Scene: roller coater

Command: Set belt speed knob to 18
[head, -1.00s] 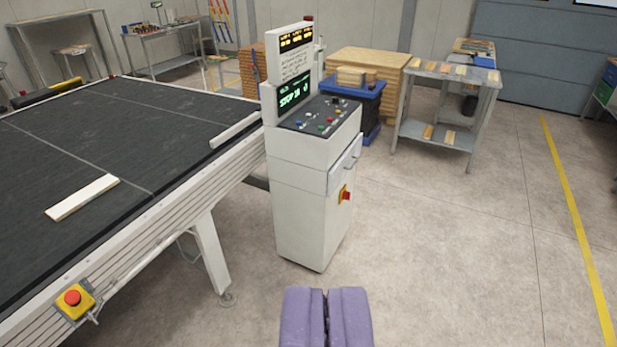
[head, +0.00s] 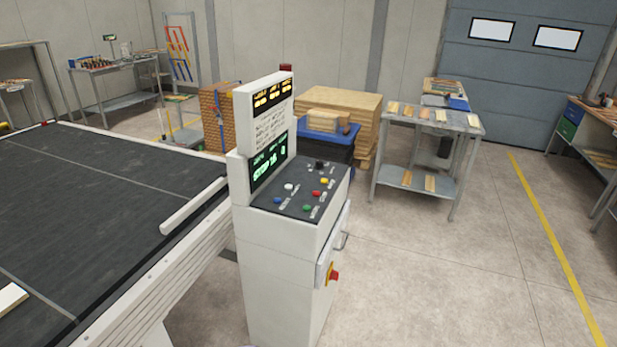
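The white control cabinet (head: 280,270) stands upright in the middle of the view, beside the conveyor. Its dark sloped panel (head: 268,203) carries several small coloured buttons and a black knob (head: 321,164) near the far edge. I cannot read which control is the belt speed knob. A green-lit display (head: 268,168) stands behind the panel and shows "STOP" with digits too small to read surely. An orange-lit display (head: 270,95) sits above it. My gripper is not in the view.
The dark conveyor belt (head: 90,190) fills the left, with a white bar (head: 194,205) along its edge. A red switch (head: 334,278) juts from the cabinet's right side. A metal table (head: 440,120) with wood pieces stands behind. The floor (head: 440,270) at the right is clear.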

